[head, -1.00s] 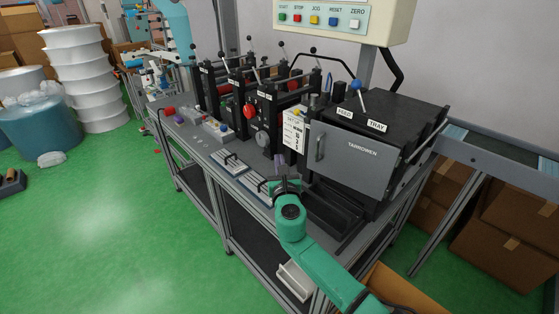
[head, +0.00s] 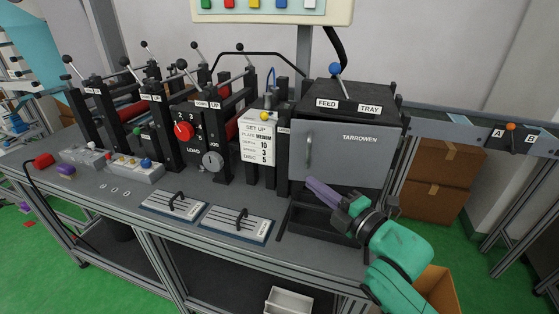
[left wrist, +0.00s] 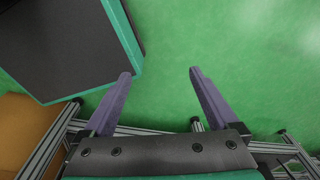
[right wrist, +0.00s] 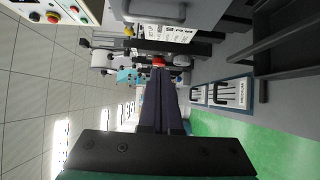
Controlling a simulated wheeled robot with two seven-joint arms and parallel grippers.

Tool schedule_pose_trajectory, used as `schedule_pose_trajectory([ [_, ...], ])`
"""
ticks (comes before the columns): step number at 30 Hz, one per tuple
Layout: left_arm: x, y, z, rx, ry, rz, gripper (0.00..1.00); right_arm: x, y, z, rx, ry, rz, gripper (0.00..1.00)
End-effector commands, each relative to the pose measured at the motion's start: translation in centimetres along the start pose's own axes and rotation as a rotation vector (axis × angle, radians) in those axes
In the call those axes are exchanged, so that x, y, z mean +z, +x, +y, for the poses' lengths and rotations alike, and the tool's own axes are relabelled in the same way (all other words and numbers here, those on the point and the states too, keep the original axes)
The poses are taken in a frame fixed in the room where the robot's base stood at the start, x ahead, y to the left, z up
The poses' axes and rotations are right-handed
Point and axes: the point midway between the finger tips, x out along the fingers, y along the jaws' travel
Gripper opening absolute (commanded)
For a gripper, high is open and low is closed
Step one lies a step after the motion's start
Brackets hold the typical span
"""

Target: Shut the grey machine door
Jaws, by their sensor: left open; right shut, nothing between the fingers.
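The grey machine door (head: 340,155), marked TARROWEN, has a vertical handle (head: 308,150) near its left edge. It covers the front of the black-topped machine (head: 375,97) and looks flush or nearly so; a small gap cannot be ruled out. My right gripper (head: 312,184) has its purple fingers together and empty, in front of the door's lower left part; contact is unclear. In the right wrist view its fingers (right wrist: 160,72) point along the bench, with the door handle (right wrist: 155,18) at the top. My left gripper (left wrist: 160,73) is open and empty over green floor.
A dark open tray (head: 318,222) lies below the door. Flat plates with black handles (head: 236,222) lie on the bench to the left, before the roller units (head: 190,130). A control panel (head: 262,8) hangs above. Cardboard boxes (head: 437,180) stand at right.

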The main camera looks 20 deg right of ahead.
Motion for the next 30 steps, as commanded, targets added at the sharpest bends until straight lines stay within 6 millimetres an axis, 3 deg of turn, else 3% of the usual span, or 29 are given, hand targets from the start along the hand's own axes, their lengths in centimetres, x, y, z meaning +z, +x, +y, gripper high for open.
schedule_pose_trajectory([
  [5,0.7,-1.1,1.1,0.015,-0.003,-0.013,0.93,0.1,2.2,0.6,0.005,0.002,-0.002,0.00],
  [9,0.8,-2.2,2.1,0.030,-0.002,-0.018,0.93,0.0,5.3,0.8,0.005,0.003,-0.001,0.00],
  [16,0.4,-3.9,1.1,0.017,0.001,-0.014,0.93,0.0,10.3,0.7,0.003,0.003,0.000,0.00],
  [22,0.0,-4.9,0.6,0.010,-0.002,-0.009,0.93,2.4,12.3,0.4,0.000,-0.002,-0.001,0.00],
  [30,-0.1,-4.9,0.7,0.011,-0.002,-0.007,0.93,2.9,12.7,0.1,0.000,-0.002,-0.001,0.00],
])
